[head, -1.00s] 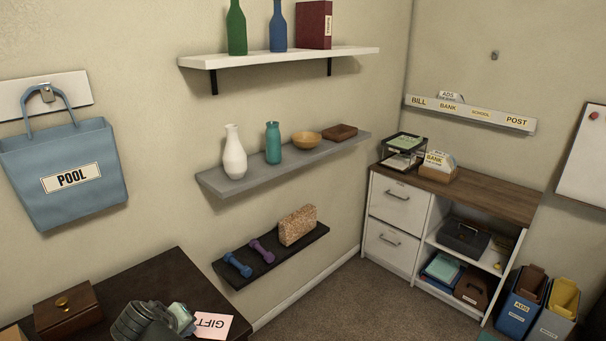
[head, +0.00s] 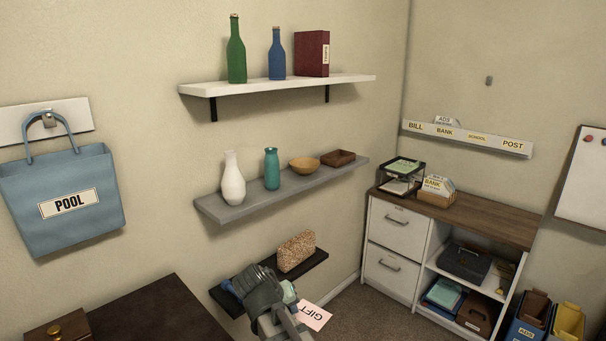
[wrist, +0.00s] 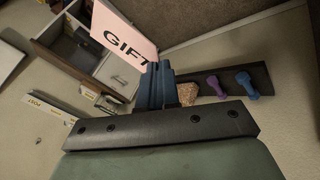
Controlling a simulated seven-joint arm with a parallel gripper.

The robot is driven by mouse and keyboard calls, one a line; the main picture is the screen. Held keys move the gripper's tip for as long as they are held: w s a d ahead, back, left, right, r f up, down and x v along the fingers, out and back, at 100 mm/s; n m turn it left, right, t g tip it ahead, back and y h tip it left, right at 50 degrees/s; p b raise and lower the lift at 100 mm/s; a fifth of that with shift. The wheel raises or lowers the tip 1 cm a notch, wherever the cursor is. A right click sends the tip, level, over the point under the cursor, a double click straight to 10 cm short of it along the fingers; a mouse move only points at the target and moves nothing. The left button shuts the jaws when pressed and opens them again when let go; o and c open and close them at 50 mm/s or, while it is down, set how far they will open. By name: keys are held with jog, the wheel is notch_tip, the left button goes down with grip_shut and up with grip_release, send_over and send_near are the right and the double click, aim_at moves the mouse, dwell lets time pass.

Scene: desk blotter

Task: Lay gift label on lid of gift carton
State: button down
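The gift label (head: 314,315) is a pale pink card with "GIFT" in black letters. My gripper (head: 291,296) is shut on one edge of it and holds it in the air, to the right of the dark desk and in front of the lowest shelf. In the wrist view, the blue fingers of my gripper (wrist: 157,72) are together at the lower right corner of the label (wrist: 122,38). I cannot make out a gift carton in either view. A brown wooden box with a brass knob (head: 57,330) is cut off at the lower left.
The dark desk (head: 150,305) has bare top in view. The lowest wall shelf (head: 312,262) carries a speckled block (head: 296,252) close behind my gripper. A white cabinet (head: 392,225) stands at the right, beside blue and yellow bins (head: 568,322).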

jog(key=w+d+m+g, duration=0.1)
jog(key=d+m, duration=0.1)
jog(key=d, duration=0.8)
jog(key=w+d+f+m+h, duration=0.1)
jog(key=w+d, duration=0.1)
jog(key=d, duration=0.8)
jog(key=shift+d+f+m+g+h, duration=0.25)
jog(key=shift+d+m+g+h, duration=0.05)
jog(key=shift+m+g, duration=0.1)
jog(key=shift+w+a, duration=0.1)
